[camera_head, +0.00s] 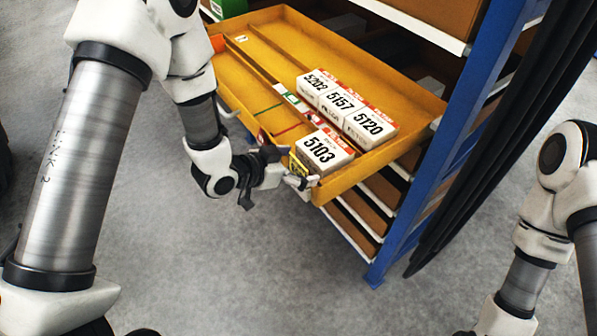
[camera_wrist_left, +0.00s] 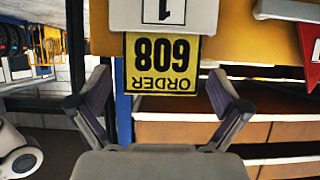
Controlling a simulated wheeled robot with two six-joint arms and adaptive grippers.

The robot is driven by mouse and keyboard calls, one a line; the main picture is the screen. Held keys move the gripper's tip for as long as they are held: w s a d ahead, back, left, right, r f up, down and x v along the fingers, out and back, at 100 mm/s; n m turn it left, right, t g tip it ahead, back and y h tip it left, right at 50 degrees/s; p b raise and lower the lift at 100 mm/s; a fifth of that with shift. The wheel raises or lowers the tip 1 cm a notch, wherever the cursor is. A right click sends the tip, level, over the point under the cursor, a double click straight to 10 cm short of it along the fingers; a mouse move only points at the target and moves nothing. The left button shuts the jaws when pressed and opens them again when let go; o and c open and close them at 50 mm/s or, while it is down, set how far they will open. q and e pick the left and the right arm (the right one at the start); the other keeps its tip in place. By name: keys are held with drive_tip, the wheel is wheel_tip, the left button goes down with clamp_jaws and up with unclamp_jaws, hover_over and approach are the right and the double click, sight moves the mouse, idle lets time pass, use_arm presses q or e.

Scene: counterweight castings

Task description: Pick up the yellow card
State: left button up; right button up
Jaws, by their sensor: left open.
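The yellow card (camera_wrist_left: 161,64) shows in the left wrist view, upside down, with black print reading ORDER 608. It borders a white piece marked 1 (camera_wrist_left: 163,14). In the head view the card (camera_head: 298,166) is a small yellow patch at the drawer's near corner, beside the box 5103 (camera_head: 325,150), partly covered by my gripper. My left gripper (camera_head: 283,168) is open at that corner. In the left wrist view its two fingers (camera_wrist_left: 160,92) stand apart on either side of the card, with gaps at both sides. My right gripper is out of view.
The yellow drawer (camera_head: 375,66) sticks out of a blue-framed rack (camera_head: 462,130). It holds boxes marked 5202 (camera_head: 318,84), 5157 (camera_head: 340,101) and 5120 (camera_head: 370,123). Brown bins (camera_head: 358,215) sit on lower shelves. The grey floor before the drawer is clear.

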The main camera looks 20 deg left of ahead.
use_arm(q)
drive_tip(key=shift+d, duration=0.15)
drive_tip(key=c, duration=1)
drive_tip(key=shift+a, duration=0.2)
drive_tip(key=shift+r, duration=0.1)
drive_tip(key=shift+w+r, duration=0.1)
drive_tip(key=shift+r, duration=0.2)
wheel_tip(320, 180, up, 9)
drive_tip(key=shift+r+b, duration=0.1)
drive_tip(key=shift+b, duration=0.95)
